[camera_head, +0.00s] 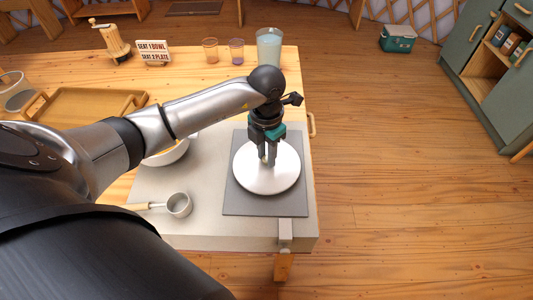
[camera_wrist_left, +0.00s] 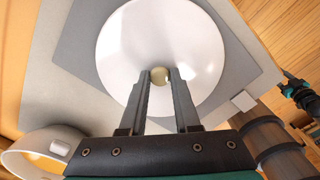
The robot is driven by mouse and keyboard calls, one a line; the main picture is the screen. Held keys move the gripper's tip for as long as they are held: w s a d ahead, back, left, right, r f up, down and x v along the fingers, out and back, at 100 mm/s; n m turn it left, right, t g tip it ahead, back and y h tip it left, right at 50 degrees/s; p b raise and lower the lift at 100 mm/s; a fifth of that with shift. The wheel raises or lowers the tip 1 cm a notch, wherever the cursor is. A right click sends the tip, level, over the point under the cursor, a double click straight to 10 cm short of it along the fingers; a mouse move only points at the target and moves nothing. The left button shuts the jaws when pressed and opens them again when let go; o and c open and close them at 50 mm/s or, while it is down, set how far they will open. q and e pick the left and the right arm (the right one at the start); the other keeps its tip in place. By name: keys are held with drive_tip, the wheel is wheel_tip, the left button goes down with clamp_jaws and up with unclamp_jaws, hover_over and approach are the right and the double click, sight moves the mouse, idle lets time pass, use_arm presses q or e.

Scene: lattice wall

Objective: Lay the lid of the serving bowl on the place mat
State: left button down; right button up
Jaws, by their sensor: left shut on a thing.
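The white round lid (camera_head: 250,180) is over the grey place mat (camera_head: 240,207), flat and within the mat's edges; I cannot tell whether it touches the mat. My left gripper (camera_head: 267,160) points down and is shut on the lid's small round knob. The left wrist view shows the fingers (camera_wrist_left: 160,80) on either side of the knob, with the lid (camera_wrist_left: 120,50) above the mat's grey surface (camera_wrist_left: 75,48). The white serving bowl (camera_head: 170,155) stands open left of the mat, partly hidden by my arm. What looks like my right gripper (camera_wrist_left: 298,92) shows small at the wrist view's right edge.
A small saucepan (camera_head: 178,205) lies left of the mat's near corner. A wooden tray (camera_head: 90,105), a mill (camera_head: 112,40), a sign (camera_head: 153,52), two small cups (camera_head: 210,50) and a tall glass (camera_head: 269,47) stand farther back. The table's right edge is close to the mat.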

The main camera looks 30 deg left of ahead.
sight(266, 158)
use_arm(q)
drive_tip(key=shift+f, duration=0.15)
drive_tip(key=c, duration=0.6)
unclamp_jaws()
drive_tip(key=shift+c, duration=0.2)
use_arm(e)
drive_tip(key=shift+f, duration=0.1)
use_arm(q)
drive_tip(key=shift+r, duration=0.2)
wheel_tip(266, 158, up, 6)
drive_tip(key=shift+r+p, duration=0.15)
drive_tip(key=shift+p, duration=0.7)
wheel_tip(266, 158, up, 6)
drive_tip(key=shift+f+p, duration=0.15)
drive_tip(key=shift+p, duration=0.4)
use_arm(e)
drive_tip(key=shift+g, duration=0.3)
drive_tip(key=s+a+r, duration=0.2)
drive_tip(key=s, duration=0.1)
drive_tip(key=shift+a+r, duration=0.25)
drive_tip(key=shift+r, duration=0.1)
